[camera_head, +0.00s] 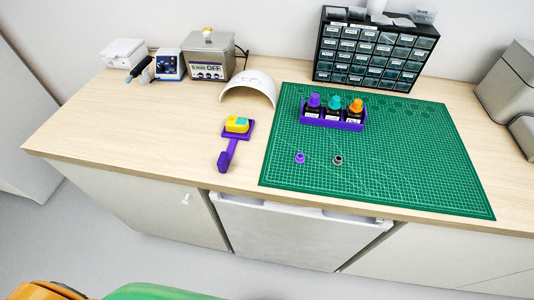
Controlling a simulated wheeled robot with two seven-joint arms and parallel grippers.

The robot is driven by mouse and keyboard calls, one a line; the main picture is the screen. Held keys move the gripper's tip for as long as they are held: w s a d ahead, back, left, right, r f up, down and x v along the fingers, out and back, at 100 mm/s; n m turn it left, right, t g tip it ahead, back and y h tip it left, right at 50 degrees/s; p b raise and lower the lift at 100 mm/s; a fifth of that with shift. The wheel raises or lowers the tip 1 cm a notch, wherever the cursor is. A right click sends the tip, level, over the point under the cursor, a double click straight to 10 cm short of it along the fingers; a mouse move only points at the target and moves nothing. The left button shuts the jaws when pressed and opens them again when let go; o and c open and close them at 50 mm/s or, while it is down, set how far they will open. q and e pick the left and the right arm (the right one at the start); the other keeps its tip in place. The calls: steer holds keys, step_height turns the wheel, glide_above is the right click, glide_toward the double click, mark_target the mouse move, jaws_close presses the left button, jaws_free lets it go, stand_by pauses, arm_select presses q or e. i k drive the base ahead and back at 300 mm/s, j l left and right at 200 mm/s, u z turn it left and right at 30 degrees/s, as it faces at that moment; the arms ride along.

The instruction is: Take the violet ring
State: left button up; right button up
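The violet ring (300,158) is a small piece on the green cutting mat (410,160), near the mat's front left part. A similar dark grey ring (338,160) lies a little to its right, apart from it. Nothing covers the violet ring. Neither my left gripper nor my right gripper shows in the head view.
Behind the rings, a violet rack (337,123) holds bottles with violet, teal and orange caps. Left of the mat are a violet stand (228,152) with a yellow-teal piece and a white curved shield (249,87). A drawer cabinet (372,50) stands behind. The mat's right is clear.

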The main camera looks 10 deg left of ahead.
mark_target(299, 159)
steer(key=l+u, duration=0.35)
steer(key=k+l+u, duration=0.15)
steer(key=l+u, duration=0.2)
steer(key=k+l+u, duration=0.1)
steer(key=l+u, duration=0.25)
steer(key=k+l+u, duration=0.2)
steer(key=u, duration=0.15)
steer(key=k+l+u, duration=0.3)
steer(key=i+l, duration=0.05)
steer(key=i, duration=0.05)
